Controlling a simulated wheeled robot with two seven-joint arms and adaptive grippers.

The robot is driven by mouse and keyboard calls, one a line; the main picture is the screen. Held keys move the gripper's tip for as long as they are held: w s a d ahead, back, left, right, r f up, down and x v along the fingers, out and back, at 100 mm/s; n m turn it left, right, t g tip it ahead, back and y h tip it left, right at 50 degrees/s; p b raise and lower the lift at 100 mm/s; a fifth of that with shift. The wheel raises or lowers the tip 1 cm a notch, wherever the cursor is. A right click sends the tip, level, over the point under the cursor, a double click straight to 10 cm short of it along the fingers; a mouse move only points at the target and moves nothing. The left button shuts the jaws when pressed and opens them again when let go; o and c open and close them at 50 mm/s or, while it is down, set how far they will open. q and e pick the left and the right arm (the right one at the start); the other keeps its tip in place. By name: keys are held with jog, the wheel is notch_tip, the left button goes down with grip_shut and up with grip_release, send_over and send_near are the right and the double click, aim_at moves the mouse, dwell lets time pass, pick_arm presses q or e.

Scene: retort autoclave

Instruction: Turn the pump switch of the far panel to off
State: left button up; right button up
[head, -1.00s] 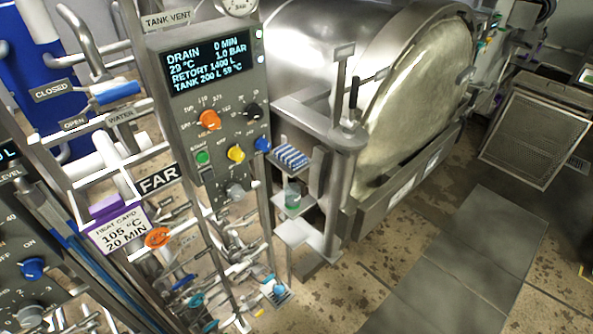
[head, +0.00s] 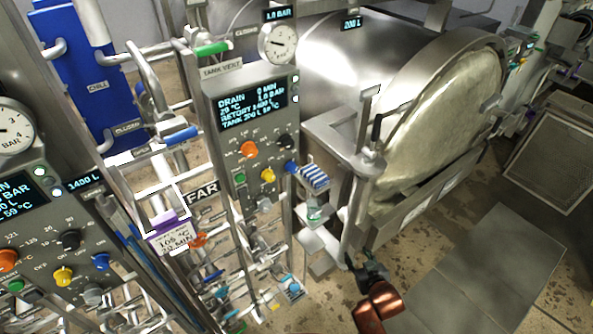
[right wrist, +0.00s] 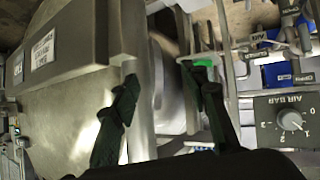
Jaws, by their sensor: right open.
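The far panel (head: 224,136) stands left of centre in the head view, with a lit screen reading DRAIN. It carries orange, black, green, yellow and blue knobs or buttons. The blue knob (head: 291,167) is at its right edge and the yellow knob (head: 267,175) is beside it. The labels are too small to tell which is the pump switch or its setting. My right gripper (head: 364,260) is open and empty, low and right of the panel, well apart from it. In the right wrist view its two fingers (right wrist: 163,97) are spread. My left gripper is not in view.
A steel retort (head: 345,75) with a rounded door fills the back. A post (head: 364,185) and a small shelf with a striped blue item (head: 314,177) stand between my right gripper and the panel. Pipes and a near panel (head: 55,225) are at left.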

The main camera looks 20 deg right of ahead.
jog(key=w+a+r+n+t+y, duration=0.1)
jog(key=w+a+r+t, duration=0.15)
jog(key=w+r, duration=0.3)
jog(key=w+a+r+n+t+y, duration=0.1)
jog(key=w+a+r+t+y, duration=0.1)
jog(key=w+r+t, duration=0.4)
jog(key=n+y, duration=0.6)
jog(key=y, duration=0.2)
send_near(295, 171)
jog(key=w, duration=0.2)
jog(key=shift+t, duration=0.25)
jog(key=p+x, duration=0.1)
jog(key=x, duration=0.2)
jog(key=p+x, duration=0.1)
jog(key=x, duration=0.2)
jog(key=shift+w+a+r, duration=0.15)
jog(key=shift+a+r, duration=0.1)
jog(key=shift+a, duration=0.25)
jog(key=shift+w+a+r, duration=0.15)
jog(key=shift+w+a, duration=0.1)
jog(key=shift+w, duration=0.35)
jog(key=shift+c, duration=0.3)
grip_shut()
